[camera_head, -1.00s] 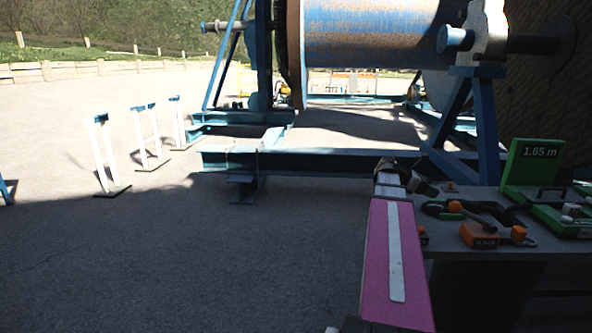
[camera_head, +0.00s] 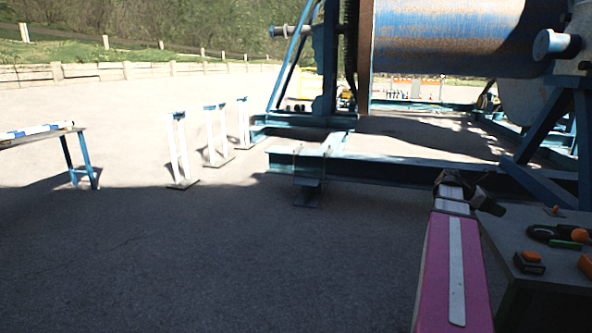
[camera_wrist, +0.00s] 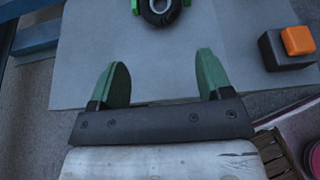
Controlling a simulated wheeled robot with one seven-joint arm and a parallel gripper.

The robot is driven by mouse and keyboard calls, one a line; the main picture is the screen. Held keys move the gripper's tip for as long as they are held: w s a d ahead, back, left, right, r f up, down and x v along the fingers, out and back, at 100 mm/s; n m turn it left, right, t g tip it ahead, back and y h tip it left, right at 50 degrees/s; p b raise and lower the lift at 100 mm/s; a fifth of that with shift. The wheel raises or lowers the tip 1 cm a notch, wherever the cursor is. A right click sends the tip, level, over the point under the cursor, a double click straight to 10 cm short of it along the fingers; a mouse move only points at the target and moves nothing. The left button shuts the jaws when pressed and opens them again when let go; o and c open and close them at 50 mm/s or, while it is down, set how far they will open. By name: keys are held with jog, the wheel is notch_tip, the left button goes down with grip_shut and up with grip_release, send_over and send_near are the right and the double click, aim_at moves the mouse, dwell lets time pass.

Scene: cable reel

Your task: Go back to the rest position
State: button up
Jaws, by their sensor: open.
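My gripper (camera_wrist: 162,75) shows in the wrist view with its two green fingers spread apart and nothing between them. It is over the near edge of a grey work table (camera_wrist: 215,75). In the head view my arm reaches forward at the lower right, beside the left edge of that table (camera_head: 512,240). The gripper end is small and dark there, and its fingers are hard to make out. A large rusty blue cable reel (camera_head: 450,35) stands behind, on a blue steel frame.
On the table are an orange-and-black box (camera_head: 529,262) and a dark ring-shaped item with green parts (camera_wrist: 158,8). White-and-blue stands (camera_head: 178,150) are left of the frame. A bench (camera_head: 83,160) carries a blue-and-white bar (camera_head: 40,131) at far left. Open asphalt lies front left.

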jog(key=a+f+m+t+y, duration=0.1)
jog(key=a+f+m+y, duration=0.2)
jog(key=a+f, duration=0.6)
jog(key=a+f+m+t+y, duration=0.2)
jog(key=a+f, duration=0.6)
jog(key=a, duration=0.9)
jog(key=w+a+f+m+t+y, duration=0.1)
jog(key=a+f+m+y, duration=0.4)
jog(key=a+f, duration=0.4)
jog(key=a, duration=0.4)
jog(key=shift+f+t, duration=0.3)
jog(key=shift+f, duration=0.05)
jog(key=s+a+f+m+y, duration=0.1)
jog(key=a, duration=0.2)
jog(key=s+a+f+m+y, duration=0.1)
jog(key=a+m, duration=0.1)
jog(key=a, duration=0.2)
jog(key=s+a+f+m+y, duration=0.1)
jog(key=a+f, duration=0.1)
jog(key=a, duration=0.1)
jog(key=shift+s+a, duration=0.25)
jog(key=shift+s, duration=0.05)
jog(key=shift+c, duration=0.3)
